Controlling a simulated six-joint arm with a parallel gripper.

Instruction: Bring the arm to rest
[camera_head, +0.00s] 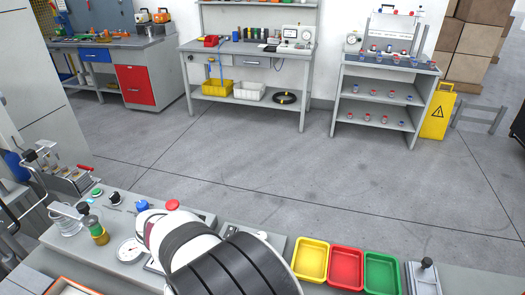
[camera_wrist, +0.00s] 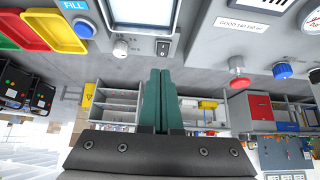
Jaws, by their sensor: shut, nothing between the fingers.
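My gripper (camera_wrist: 160,74) shows in the wrist view, its two teal fingers pressed together with nothing between them. The fingers point away from the dark wrist bracket, into open air in front of the test panel. No object touches them in that view. In the head view my dark, ribbed arm covers part of the near bench, and the gripper itself is hidden.
The near bench (camera_head: 75,240) holds a gauge (camera_head: 129,250), a red button (camera_head: 172,205), and yellow (camera_head: 311,260), red (camera_head: 346,268) and green (camera_head: 382,272) trays. A black switch (camera_wrist: 163,46) and red knob (camera_wrist: 238,83) are near the fingers in the wrist view. The floor (camera_head: 270,160) beyond is clear.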

